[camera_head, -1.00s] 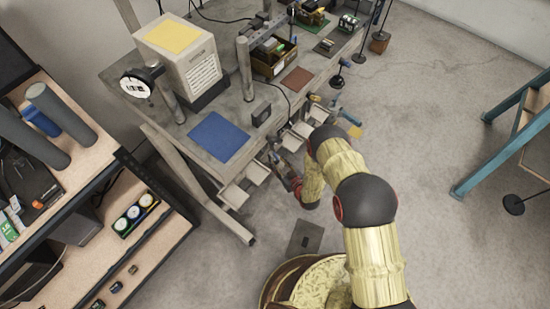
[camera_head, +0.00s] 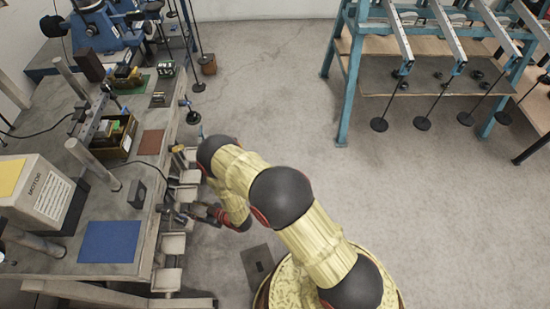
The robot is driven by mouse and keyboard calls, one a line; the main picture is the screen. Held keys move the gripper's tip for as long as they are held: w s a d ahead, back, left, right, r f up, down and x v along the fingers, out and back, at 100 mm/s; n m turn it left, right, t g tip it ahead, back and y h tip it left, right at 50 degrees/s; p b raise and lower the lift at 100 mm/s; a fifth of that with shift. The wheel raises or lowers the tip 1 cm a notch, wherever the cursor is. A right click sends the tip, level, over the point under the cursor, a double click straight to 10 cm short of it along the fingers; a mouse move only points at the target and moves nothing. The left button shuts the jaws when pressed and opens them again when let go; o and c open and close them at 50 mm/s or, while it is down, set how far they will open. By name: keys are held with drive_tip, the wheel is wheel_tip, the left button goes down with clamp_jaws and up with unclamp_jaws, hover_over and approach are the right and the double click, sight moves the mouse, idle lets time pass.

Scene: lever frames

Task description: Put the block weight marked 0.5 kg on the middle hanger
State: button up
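My gripper (camera_head: 178,215) is at the edge of the left bench, low beside the pale trays (camera_head: 172,244). It is small and dark here, and I cannot tell whether its fingers are open or hold anything. Several hangers, thin rods with black discs at the bottom, hang from the levers of the blue frame (camera_head: 345,85) at the upper right; one disc (camera_head: 422,124) is near the centre of that row. More rods with dark discs (camera_head: 196,88) hang at the bench's far end. I cannot make out any block marked 0.5 kg; no such marking is readable.
The bench (camera_head: 103,190) carries a blue mat (camera_head: 109,242), a brown mat (camera_head: 151,142), a wooden box (camera_head: 117,137) with small blocks, and a motor box (camera_head: 36,195). A dark plate (camera_head: 258,263) lies beside my base. Open grey floor (camera_head: 290,110) separates bench and blue frame.

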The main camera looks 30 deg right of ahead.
drive_tip(key=w+d+r+m+h, duration=0.1)
drive_tip(key=w+d+r, duration=0.25)
drive_tip(key=r, duration=0.55)
drive_tip(key=w+d+r+h, duration=0.25)
drive_tip(key=w+r, duration=0.25)
drive_tip(key=r, duration=0.4)
drive_tip(key=w+d+r+m+h, duration=0.1)
drive_tip(key=w+d+r, duration=0.2)
drive_tip(key=w+r, duration=0.35)
drive_tip(key=s+d+r+m+h, duration=0.1)
drive_tip(key=s+d+r, duration=0.15)
drive_tip(key=r, duration=0.45)
drive_tip(key=s+d+r+m+h, duration=0.1)
drive_tip(key=s+d+r, duration=0.1)
drive_tip(key=d+r, duration=0.35)
drive_tip(key=s+d+r+m+g+h, duration=0.1)
drive_tip(key=s+d+r, duration=0.3)
drive_tip(key=s+r, duration=0.35)
drive_tip(key=s+d+r+m+g+h, duration=0.1)
drive_tip(key=s+d+r, duration=0.3)
drive_tip(key=s+r, duration=0.4)
drive_tip(key=s+d+r+m+g, duration=0.1)
drive_tip(key=s+r, duration=0.2)
drive_tip(key=s, duration=0.8)
drive_tip(key=s+d+r+m+g, duration=0.1)
drive_tip(key=s+d+r, duration=0.1)
drive_tip(key=s, duration=0.9)
drive_tip(key=shift+s+d+r+m, duration=0.3)
drive_tip(key=shift+s+r+m, duration=0.1)
drive_tip(key=shift+r, duration=0.4)
